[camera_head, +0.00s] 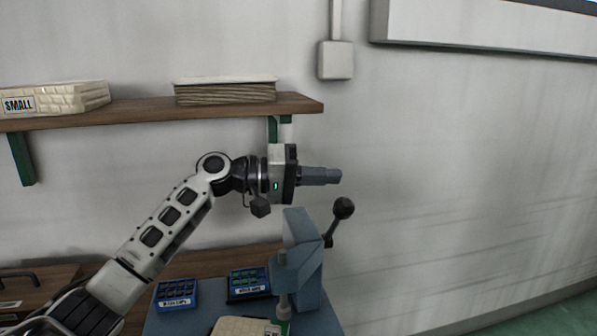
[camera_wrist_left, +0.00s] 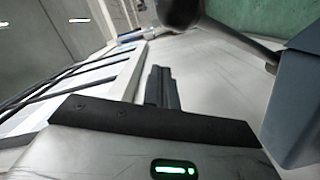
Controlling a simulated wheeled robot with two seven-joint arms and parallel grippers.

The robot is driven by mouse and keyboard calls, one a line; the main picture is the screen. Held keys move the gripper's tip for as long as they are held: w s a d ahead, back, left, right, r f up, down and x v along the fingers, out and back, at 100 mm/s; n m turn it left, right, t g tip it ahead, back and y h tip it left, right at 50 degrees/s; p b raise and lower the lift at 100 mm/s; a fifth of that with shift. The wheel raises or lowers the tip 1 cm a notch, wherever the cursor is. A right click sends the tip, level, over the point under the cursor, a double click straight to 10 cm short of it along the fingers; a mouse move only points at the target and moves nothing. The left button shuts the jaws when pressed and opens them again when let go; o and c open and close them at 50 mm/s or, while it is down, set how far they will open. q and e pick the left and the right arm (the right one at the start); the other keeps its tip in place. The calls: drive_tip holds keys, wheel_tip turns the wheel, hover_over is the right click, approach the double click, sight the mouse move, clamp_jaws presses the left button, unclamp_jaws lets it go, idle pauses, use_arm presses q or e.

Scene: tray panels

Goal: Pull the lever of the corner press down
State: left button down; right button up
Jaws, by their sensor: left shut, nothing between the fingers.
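The corner press (camera_head: 302,262) is a blue-grey body standing on a blue base at the lower middle of the head view. Its lever (camera_head: 335,224) is a dark rod ending in a black ball knob (camera_head: 344,208), tilted up and to the right. My left gripper (camera_head: 338,177) is shut and empty, pointing right, above the press and a little above the knob, apart from it. In the left wrist view the shut fingers (camera_wrist_left: 160,88) show at the middle, the knob (camera_wrist_left: 178,12) at the top and part of the press (camera_wrist_left: 296,95) at the right. My right gripper is not in view.
A wooden shelf (camera_head: 150,113) behind the arm holds a box labelled SMALL (camera_head: 60,97) and a flat stack (camera_head: 225,92). Blue trays (camera_head: 176,293) and (camera_head: 249,283) sit left of the press. The wall area right of the press is clear.

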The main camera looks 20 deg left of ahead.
sight(334, 225)
use_arm(q)
drive_tip(key=s+d+f, duration=0.1)
drive_tip(key=s+d+p, duration=0.1)
drive_tip(key=shift+s+f, duration=0.35)
drive_tip(key=shift+f, duration=0.05)
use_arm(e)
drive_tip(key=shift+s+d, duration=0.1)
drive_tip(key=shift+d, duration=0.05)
use_arm(q)
drive_tip(key=shift+f, duration=0.1)
drive_tip(key=s+d+f+m+b, duration=0.2)
drive_tip(key=m+b, duration=0.1)
drive_tip(key=s+d+f+m+b, duration=0.1)
drive_tip(key=s, duration=0.1)
drive_tip(key=shift+f+y+b, duration=0.1)
drive_tip(key=shift+y+b, duration=0.2)
drive_tip(key=shift+y, duration=0.1)
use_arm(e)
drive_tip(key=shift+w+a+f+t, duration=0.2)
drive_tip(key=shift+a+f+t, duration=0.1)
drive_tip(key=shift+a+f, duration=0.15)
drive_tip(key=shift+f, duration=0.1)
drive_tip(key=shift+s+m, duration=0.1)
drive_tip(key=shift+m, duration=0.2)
